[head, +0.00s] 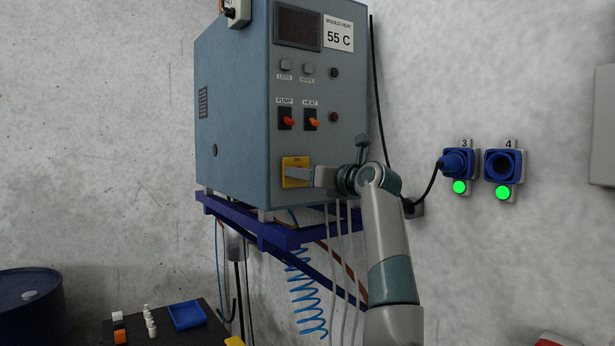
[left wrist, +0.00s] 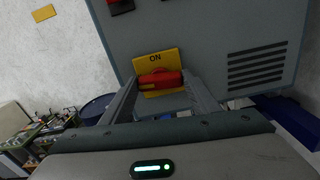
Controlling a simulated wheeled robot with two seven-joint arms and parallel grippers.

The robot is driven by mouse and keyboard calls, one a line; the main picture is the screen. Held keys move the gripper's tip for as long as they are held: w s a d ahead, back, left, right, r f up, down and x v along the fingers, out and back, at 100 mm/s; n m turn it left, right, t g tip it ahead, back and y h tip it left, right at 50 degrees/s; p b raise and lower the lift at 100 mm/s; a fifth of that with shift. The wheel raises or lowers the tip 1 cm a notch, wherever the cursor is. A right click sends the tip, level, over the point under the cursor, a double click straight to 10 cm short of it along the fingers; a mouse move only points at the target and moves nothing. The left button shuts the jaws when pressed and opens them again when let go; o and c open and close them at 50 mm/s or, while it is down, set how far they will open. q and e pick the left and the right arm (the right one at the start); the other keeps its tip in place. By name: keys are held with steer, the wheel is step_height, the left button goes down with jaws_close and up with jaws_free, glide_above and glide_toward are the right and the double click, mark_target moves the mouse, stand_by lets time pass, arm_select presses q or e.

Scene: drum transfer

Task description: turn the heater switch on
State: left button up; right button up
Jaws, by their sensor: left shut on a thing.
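The heater cabinet (head: 240,120) is a blue-grey box on a wall bracket. Low on its front is a yellow switch plate (head: 288,164), marked ON at its top in the left wrist view (left wrist: 155,58). A red switch handle (left wrist: 160,79) lies roughly level across that plate, below the ON mark. My left gripper (head: 304,174) reaches the plate from the right in the head view. Its fingers stand on either side of the handle and are shut on it. They hide the handle in the head view. My right gripper is not in view.
Above the plate are a red PUMP switch (head: 287,121) and an orange HEAT switch (head: 312,122). The display sign (head: 339,36) reads 55 C. Blue sockets 3 (head: 457,162) and 4 (head: 503,165) are on the right wall. A coiled blue hose (head: 306,290) hangs below.

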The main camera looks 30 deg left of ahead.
arm_select(q)
steer(key=shift+w+f+m+b, duration=0.1)
steer(key=shift+m+b, duration=3.6)
steer(key=shift+m, duration=4.8)
steer(key=o, duration=1.1)
steer(key=shift+c, duration=0.2)
steer(key=shift+d, duration=0.1)
